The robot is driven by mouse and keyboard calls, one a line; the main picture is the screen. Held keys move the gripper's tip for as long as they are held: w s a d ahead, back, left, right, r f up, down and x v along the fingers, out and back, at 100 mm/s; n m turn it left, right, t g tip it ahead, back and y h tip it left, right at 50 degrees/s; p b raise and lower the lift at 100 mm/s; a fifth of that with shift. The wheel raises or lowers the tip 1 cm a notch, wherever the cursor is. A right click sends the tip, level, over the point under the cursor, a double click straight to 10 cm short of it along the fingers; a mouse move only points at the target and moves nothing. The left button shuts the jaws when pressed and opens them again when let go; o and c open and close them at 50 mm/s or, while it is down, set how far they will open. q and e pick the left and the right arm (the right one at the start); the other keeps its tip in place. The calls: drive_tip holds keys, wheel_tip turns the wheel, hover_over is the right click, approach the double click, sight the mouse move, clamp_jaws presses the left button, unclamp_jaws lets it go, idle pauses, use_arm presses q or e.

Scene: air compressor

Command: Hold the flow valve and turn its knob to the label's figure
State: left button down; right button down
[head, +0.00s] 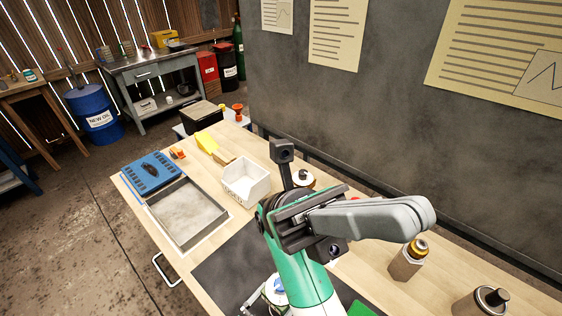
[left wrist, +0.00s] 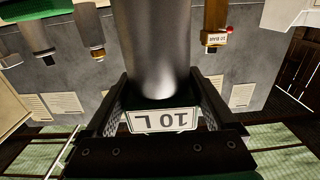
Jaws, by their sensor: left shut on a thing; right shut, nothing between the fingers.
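In the left wrist view my left gripper (left wrist: 160,82) is shut around a smooth grey cylinder, the flow valve (left wrist: 151,45), with a black finger on each side. A white label (left wrist: 163,120) reading "10 L", upside down, shows below the cylinder between the fingers. No separate knob or scale can be made out.
The wooden bench (head: 262,141) carries a white bin (head: 246,184), a shallow grey tray (head: 187,215), a blue case (head: 151,174) and a yellow tool (head: 207,144). A brass-topped post (head: 407,260) and a black-topped post (head: 482,303) stand right. A grey wall (head: 400,120) rises behind.

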drive_tip(key=w+d+f+n+t+h, duration=0.1)
drive_tip(key=w+d+n+t+h, duration=0.15)
drive_tip(key=n+t+h, duration=0.55)
drive_tip(key=w+d+f+n+t+h, duration=0.15)
drive_tip(key=d+n+t+h, duration=0.35)
drive_tip(key=n, duration=0.5)
drive_tip(key=w+d+f+n+t+y, duration=0.2)
drive_tip(key=w+f+n+t+y, duration=0.4)
drive_tip(key=n+t, duration=0.85)
drive_tip(key=n+y, duration=1.4)
drive_tip(key=n, duration=0.7)
approach(277, 293)
drive_tip(key=shift+m, duration=0.25)
drive_tip(key=shift+a+f+x, duration=0.1)
drive_tip(key=shift+a+x, duration=0.1)
drive_tip(key=shift+x, duration=0.75)
drive_tip(key=shift+a+f+x, duration=0.1)
drive_tip(key=shift+a+x, duration=0.1)
drive_tip(key=shift+x, duration=0.8)
drive_tip(key=shift+a+f+x, duration=0.1)
drive_tip(key=shift+a+x, duration=0.1)
drive_tip(key=shift+x, duration=0.75)
drive_tip(key=shift+w+d, duration=0.2)
drive_tip(key=shift+d, duration=0.1)
